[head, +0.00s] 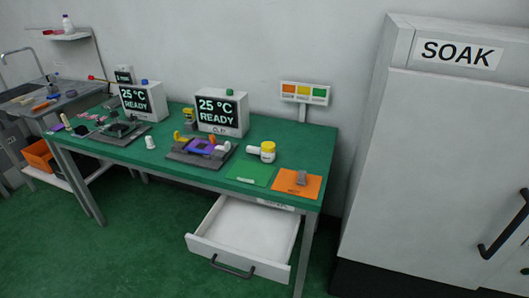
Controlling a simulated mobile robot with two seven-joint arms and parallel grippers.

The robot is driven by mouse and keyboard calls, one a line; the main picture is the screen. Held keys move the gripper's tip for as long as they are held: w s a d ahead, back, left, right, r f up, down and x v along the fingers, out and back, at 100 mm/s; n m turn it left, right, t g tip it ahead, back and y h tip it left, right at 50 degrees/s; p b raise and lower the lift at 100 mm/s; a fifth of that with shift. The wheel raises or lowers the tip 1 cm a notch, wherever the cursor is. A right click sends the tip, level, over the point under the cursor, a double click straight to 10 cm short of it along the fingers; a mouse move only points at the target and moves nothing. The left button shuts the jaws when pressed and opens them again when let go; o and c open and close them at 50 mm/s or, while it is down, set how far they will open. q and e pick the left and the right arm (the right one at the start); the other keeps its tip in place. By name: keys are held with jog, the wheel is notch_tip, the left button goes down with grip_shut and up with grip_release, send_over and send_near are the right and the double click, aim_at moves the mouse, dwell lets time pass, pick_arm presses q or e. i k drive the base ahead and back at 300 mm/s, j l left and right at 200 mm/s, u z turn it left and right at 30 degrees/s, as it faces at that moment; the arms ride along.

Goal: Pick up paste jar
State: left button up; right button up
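A white jar with a yellow lid and yellow label, which looks like the paste jar (267,152), stands upright on the green-topped table (298,146). It is toward the table's right end, behind the green mat (250,174). A short white cylinder (252,150) is just left of it; I cannot tell whether they touch. A smaller yellow-topped item (188,114) is farther back, between the two display boxes, and its label is too small to read. Neither of my grippers is in the head view.
An open empty white drawer (250,228) juts out below the table. An orange mat (296,185) with a small grey block is at the right. Display boxes (221,112) and fixtures crowd the table's middle and left. A large SOAK cabinet (440,170) stands right. Green floor is clear in front.

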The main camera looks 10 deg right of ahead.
aim_at(266, 157)
jog(key=i+l+z, duration=0.25)
jog(key=l, duration=0.25)
jog(key=i+l+z, duration=0.25)
jog(key=l, duration=0.2)
jog(key=i+l+z, duration=0.25)
jog(key=l, duration=0.2)
jog(key=k, duration=0.1)
